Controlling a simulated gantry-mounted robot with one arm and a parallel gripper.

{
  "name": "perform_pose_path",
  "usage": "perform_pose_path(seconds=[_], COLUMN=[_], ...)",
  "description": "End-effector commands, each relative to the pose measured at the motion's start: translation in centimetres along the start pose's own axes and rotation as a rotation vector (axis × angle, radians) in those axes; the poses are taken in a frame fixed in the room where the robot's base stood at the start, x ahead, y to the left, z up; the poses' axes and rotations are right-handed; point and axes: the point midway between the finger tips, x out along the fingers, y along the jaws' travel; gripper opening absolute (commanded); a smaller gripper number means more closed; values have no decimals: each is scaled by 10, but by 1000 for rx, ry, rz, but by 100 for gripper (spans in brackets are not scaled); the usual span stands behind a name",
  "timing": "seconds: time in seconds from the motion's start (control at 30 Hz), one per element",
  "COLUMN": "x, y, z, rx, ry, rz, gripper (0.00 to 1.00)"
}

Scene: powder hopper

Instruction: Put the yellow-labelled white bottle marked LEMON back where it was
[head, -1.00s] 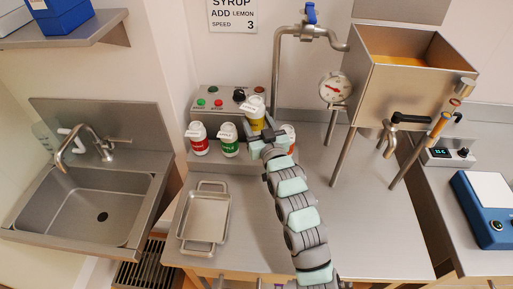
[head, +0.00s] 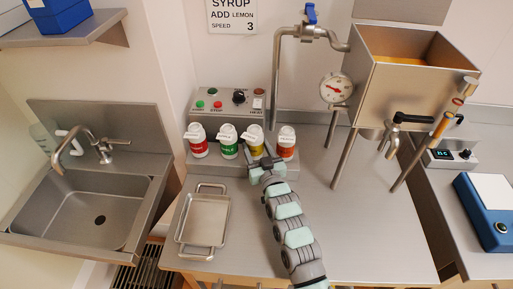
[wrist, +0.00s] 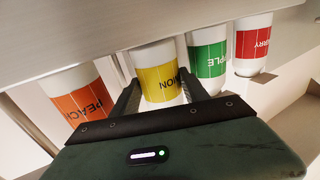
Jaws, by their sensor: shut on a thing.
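The white LEMON bottle with the yellow label (head: 254,140) is upright in the row of bottles on the low ledge, between the green-labelled bottle (head: 227,142) and the orange-labelled PEACH bottle (head: 286,142). My gripper (head: 262,154) reaches it from the front and is shut on it. In the wrist view the yellow label (wrist: 160,82) sits between my two fingers, with part of the word LEMON showing. Whether its base bears fully on the ledge is hard to tell.
The red-labelled bottle (head: 198,140) stands at the left end of the row. A control box (head: 228,104) is behind the bottles. A metal tray (head: 204,219) lies at the counter's left. The hopper (head: 400,85) stands at the right. The counter between is clear.

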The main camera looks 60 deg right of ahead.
Motion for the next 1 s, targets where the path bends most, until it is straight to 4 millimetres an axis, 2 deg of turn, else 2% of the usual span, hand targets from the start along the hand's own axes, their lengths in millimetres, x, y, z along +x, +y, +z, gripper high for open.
perform_pose_path(seconds=[0.13,0.17,0.4,0.63,0.73,0.87,1.0], x=[0,0,0,0,0,-14,-39], y=[0,0,0,0,0,2,1], z=[5,4,4,3,-3,1,0], rx=[0,0,0,0,0,-1,0], ry=[0,0,-1,-1,0,-5,-4], rz=[0,0,0,0,1,2,1], gripper=[0,55,74,74,74,74,74])
